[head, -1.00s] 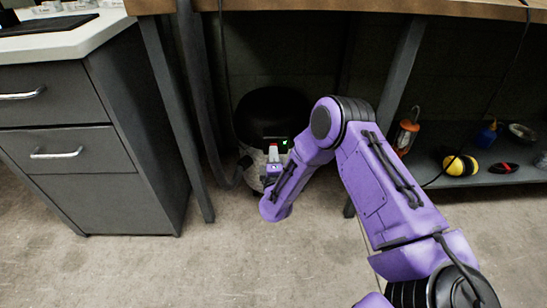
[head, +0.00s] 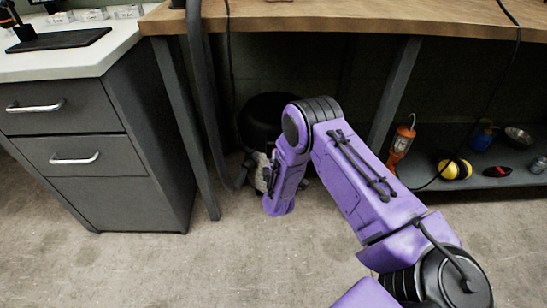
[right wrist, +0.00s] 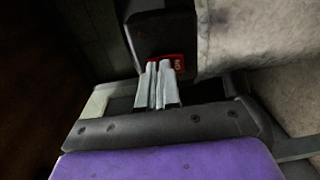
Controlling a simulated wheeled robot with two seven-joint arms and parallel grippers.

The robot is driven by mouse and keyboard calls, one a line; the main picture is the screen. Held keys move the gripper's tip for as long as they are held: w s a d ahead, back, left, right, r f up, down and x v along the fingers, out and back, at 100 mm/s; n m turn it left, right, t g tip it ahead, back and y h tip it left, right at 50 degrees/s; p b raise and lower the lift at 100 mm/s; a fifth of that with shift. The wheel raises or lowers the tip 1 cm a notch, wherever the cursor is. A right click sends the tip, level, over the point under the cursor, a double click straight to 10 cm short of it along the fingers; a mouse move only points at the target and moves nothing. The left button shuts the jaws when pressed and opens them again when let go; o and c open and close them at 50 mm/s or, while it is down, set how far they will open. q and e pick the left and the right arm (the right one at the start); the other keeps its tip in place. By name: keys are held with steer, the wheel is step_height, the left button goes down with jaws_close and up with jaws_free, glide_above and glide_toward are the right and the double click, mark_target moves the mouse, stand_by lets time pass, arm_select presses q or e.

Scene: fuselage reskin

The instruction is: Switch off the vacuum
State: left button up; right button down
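The vacuum (head: 262,112) stands on the floor under the workbench, with a dark rounded top and a paler lower body, partly covered by my right arm. In the right wrist view, a black switch box (right wrist: 160,34) bears a small red switch (right wrist: 179,63) with a pale mark. My right gripper (right wrist: 158,64) has its two grey fingers together, with the tips at the red switch, overlapping its left part. Whether they press it cannot be told. My left gripper is not in view.
A grey drawer cabinet (head: 100,185) stands at left. A dark hose (head: 208,100) hangs beside a bench leg (head: 185,125). Another bench leg (head: 393,95) is right of the vacuum. A low shelf (head: 425,178) holds an orange lamp and yellow earmuffs. The floor in front is clear.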

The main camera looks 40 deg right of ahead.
steer(key=p+v, duration=0.4)
steer(key=v, duration=1)
steer(key=shift+r+p, duration=0.3)
steer(key=shift+r, duration=0.05)
